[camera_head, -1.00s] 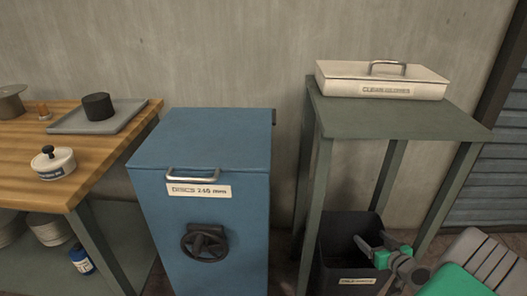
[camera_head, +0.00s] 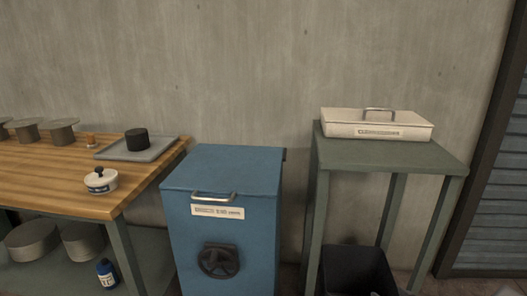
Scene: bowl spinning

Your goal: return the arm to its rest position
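My gripper is not clearly in view; at most a sliver of my arm shows at the bottom right edge, so its fingers are hidden. The blue cabinet (camera_head: 225,170) stands in the middle with its lid down, a metal handle (camera_head: 214,196) and a dark handwheel (camera_head: 219,261) on its front. The black bin (camera_head: 357,270) stands under the green table at the right, partly cut off by the lower edge.
A green metal table (camera_head: 390,153) at the right bears a closed white case (camera_head: 376,124). A wooden workbench (camera_head: 60,180) at the left bears a grey tray (camera_head: 136,149) with a black cylinder (camera_head: 136,139), a small lidded pot (camera_head: 101,180) and several grey stands.

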